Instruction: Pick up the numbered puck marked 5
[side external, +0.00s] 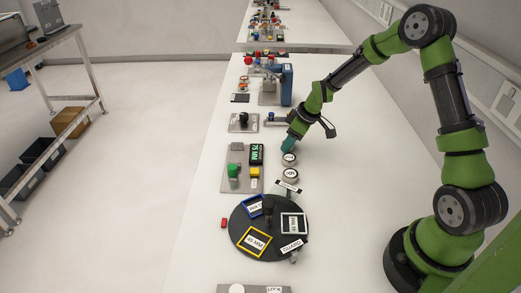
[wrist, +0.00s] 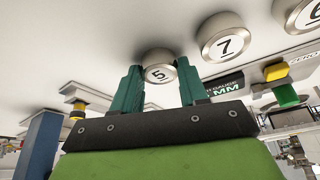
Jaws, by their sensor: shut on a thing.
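The puck marked 5 (wrist: 159,72) is a round metal disc with a white face. It sits between the two teal fingers of my gripper (wrist: 160,85), which are shut on its sides. In the side view my gripper (side external: 288,147) is low over the white table, and the puck is largely hidden by it. I cannot tell whether the puck touches the table. A puck marked 7 (wrist: 226,44) stands just to the right of the fingers in the wrist view, apart from them. Part of a puck marked 6 (wrist: 302,14) shows farther right.
Two pucks (side external: 290,176) stand in front of my gripper, their numbers too small to read. Nearby are a black turntable (side external: 267,250) with labelled frames, a grey panel (side external: 232,180) with green and yellow buttons, and a blue upright (side external: 287,85) behind. The table's right side is clear.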

